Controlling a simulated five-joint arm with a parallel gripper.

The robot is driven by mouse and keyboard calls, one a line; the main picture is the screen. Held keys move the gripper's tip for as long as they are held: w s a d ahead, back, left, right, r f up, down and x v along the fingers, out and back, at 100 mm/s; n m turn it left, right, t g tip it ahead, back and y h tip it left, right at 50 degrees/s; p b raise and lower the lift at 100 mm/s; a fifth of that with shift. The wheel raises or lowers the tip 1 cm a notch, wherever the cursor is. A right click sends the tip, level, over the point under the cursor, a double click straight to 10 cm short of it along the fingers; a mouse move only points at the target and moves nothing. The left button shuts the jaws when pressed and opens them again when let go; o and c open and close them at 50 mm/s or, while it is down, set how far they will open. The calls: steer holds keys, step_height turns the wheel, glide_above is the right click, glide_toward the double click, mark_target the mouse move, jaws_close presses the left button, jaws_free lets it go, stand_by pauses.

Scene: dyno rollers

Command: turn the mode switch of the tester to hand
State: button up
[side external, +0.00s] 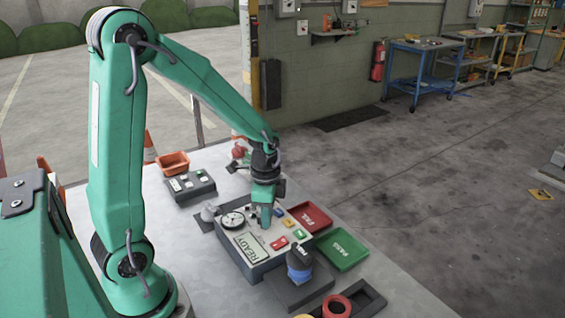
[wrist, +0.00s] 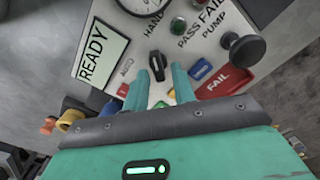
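The tester (side external: 262,262) is a grey box on the table with a round gauge (side external: 232,221) and a READY display (side external: 250,246); the display also shows in the wrist view (wrist: 102,54). The mode switch (wrist: 157,64) is a small black knob on the panel, with the word HAND (wrist: 155,26) printed above it in the wrist view. My gripper (wrist: 160,73) is open, its two teal fingertips apart on either side of the knob in that view. In the side view my gripper (side external: 265,215) points down over the panel and hides the knob. Contact cannot be told.
A red FAIL tray (side external: 310,217) and a green PASS tray (side external: 342,250) lie right of the tester. A black and blue roller part (side external: 299,266) stands in front. A grey button box (side external: 190,187) and an orange bin (side external: 173,163) sit behind. A large black knob (wrist: 246,50) juts from the panel.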

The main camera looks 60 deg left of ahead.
steer(key=shift+o, duration=0.3)
steer(key=shift+r, duration=3.9)
steer(key=shift+s, duration=0.1)
steer(key=s+d+r+n+t, duration=0.5)
steer(key=s+d+r+n, duration=0.1)
steer(key=s+r+n, duration=0.2)
steer(key=shift+s+r+t, duration=0.3)
steer(key=shift+s+r, duration=0.25)
steer(key=shift+s, duration=0.3)
